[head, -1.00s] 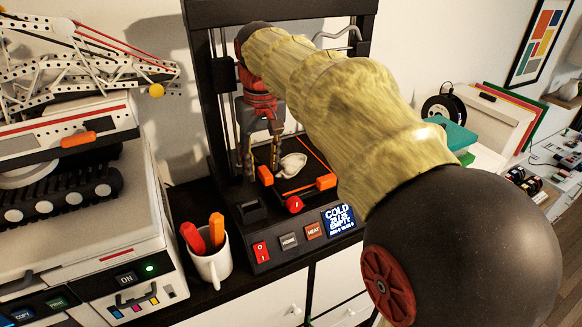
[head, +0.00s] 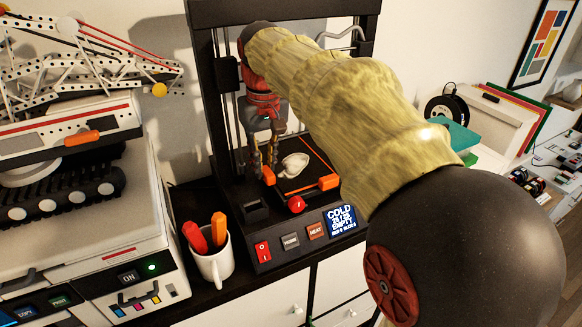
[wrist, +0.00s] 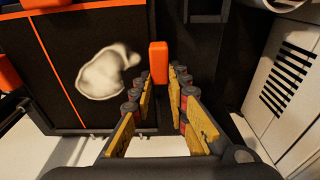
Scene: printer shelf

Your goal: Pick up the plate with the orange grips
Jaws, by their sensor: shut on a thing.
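The black plate (head: 306,184) with orange edge lines lies on the bed of the 3D printer. It has an orange grip (head: 328,182) at its right and another orange grip (head: 268,175) at its left. A white lumpy print (head: 293,165) sits on the plate. My gripper (head: 264,167) points down from above and is shut on the left grip. In the wrist view, this orange grip (wrist: 158,62) stands between my fingertips (wrist: 161,78), with the plate (wrist: 95,30) and white print (wrist: 108,74) to its left.
The printer's black frame (head: 202,100) rises close around my arm. A white mug (head: 214,262) with red and orange items stands at the front left. A white copier (head: 110,225) fills the left side, with a truss model (head: 80,75) above it.

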